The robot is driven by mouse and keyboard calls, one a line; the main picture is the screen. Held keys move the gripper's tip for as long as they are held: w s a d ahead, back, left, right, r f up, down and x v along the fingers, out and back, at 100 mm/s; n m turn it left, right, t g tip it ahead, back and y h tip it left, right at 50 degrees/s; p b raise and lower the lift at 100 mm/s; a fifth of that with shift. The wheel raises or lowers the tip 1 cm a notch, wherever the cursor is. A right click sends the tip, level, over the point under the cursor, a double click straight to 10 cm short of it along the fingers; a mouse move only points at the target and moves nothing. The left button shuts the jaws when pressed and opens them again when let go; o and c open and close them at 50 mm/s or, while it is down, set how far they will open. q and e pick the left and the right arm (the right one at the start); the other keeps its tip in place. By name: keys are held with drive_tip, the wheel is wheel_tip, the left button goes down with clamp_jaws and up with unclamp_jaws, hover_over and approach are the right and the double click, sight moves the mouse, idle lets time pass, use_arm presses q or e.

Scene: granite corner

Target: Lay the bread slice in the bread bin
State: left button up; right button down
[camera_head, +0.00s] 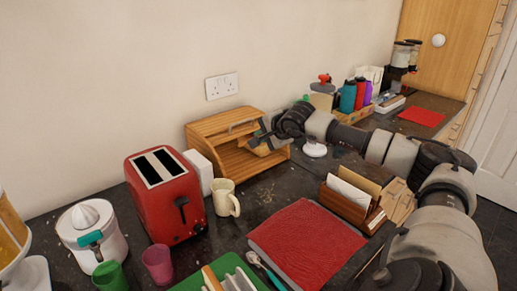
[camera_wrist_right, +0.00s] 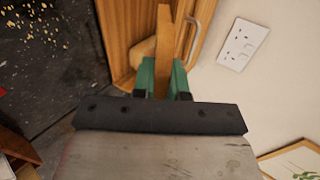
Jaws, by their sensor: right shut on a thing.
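The wooden bread bin (camera_head: 212,134) stands against the wall in the head view, its front open below the slatted lid. My right gripper (camera_head: 262,138) is at the bin's opening, towards its right side. In the right wrist view its green fingers (camera_wrist_right: 164,78) are shut on the bread slice (camera_wrist_right: 164,40), a thin brown slab held edge-on. The bin's wood (camera_wrist_right: 122,30) shows behind the slice in that view. A tan rounded thing (camera_wrist_right: 142,52) lies just left of the slice; I cannot tell what it is. Whether the slice touches the bin is unclear. My left gripper is not in view.
A cream mug (camera_head: 222,198), a white box (camera_head: 201,170) and a red toaster (camera_head: 165,205) stand left of the bin. A small white item (camera_head: 314,149) sits right of it. A letter rack (camera_head: 350,203) and red mat (camera_head: 305,243) are nearer. Dark counter before the bin is clear.

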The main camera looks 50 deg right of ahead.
drive_tip(key=shift+w+a+f, duration=0.1)
drive_tip(key=shift+f, duration=0.4)
drive_tip(key=shift+w, duration=0.1)
drive_tip(key=shift+w+f, duration=0.2)
drive_tip(key=shift+w, duration=0.1)
drive_tip(key=shift+x, duration=1)
drive_tip(key=shift+w+f, duration=0.85)
drive_tip(key=shift+f, duration=0.25)
drive_tip(key=shift+s+f+b+x, duration=0.15)
drive_tip(key=shift+b+x, duration=0.1)
drive_tip(key=shift+x, duration=0.75)
drive_tip(key=shift+s+f+b+x, duration=0.15)
drive_tip(key=shift+b+x, duration=0.1)
drive_tip(key=shift+x, duration=0.8)
drive_tip(key=shift+f+b+x, duration=0.15)
drive_tip(key=shift+b+x, duration=0.1)
drive_tip(key=shift+x, duration=0.75)
use_arm(q)
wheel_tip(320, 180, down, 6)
drive_tip(key=b, duration=0.3)
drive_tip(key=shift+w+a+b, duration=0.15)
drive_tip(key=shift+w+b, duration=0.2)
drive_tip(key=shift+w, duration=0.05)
use_arm(e)
drive_tip(key=shift+f+x, duration=0.25)
drive_tip(key=shift+x, duration=2.25)
drive_tip(key=shift+s, duration=0.15)
